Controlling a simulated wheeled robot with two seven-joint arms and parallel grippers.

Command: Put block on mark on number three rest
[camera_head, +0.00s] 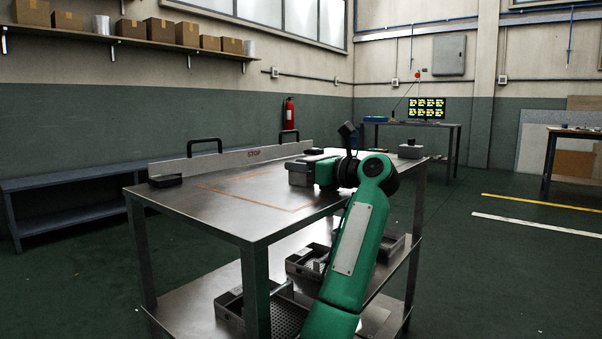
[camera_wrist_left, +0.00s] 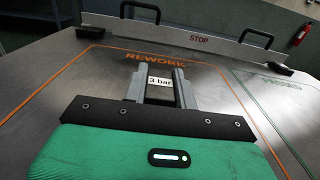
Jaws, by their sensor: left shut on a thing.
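My left gripper (camera_head: 298,173) reaches low over the steel table from its right side. In the left wrist view my gripper (camera_wrist_left: 160,76) is shut on a dark block (camera_wrist_left: 160,98). A white label reading "3 bar" shows between the fingers. The fingers are over the orange-outlined area marked REWORK (camera_wrist_left: 157,60). I cannot tell whether the block touches the table. In the head view the gripper and arm hide the block. I cannot make out a rest numbered three. My right gripper is not in view.
The steel table (camera_head: 215,205) has a raised back plate marked STOP (camera_head: 232,160) with two black handles. A dark block (camera_head: 165,181) lies at the left end, and a grey knobbed item (camera_head: 410,150) stands at the right corner. Grey trays (camera_head: 228,305) lie on the lower shelf.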

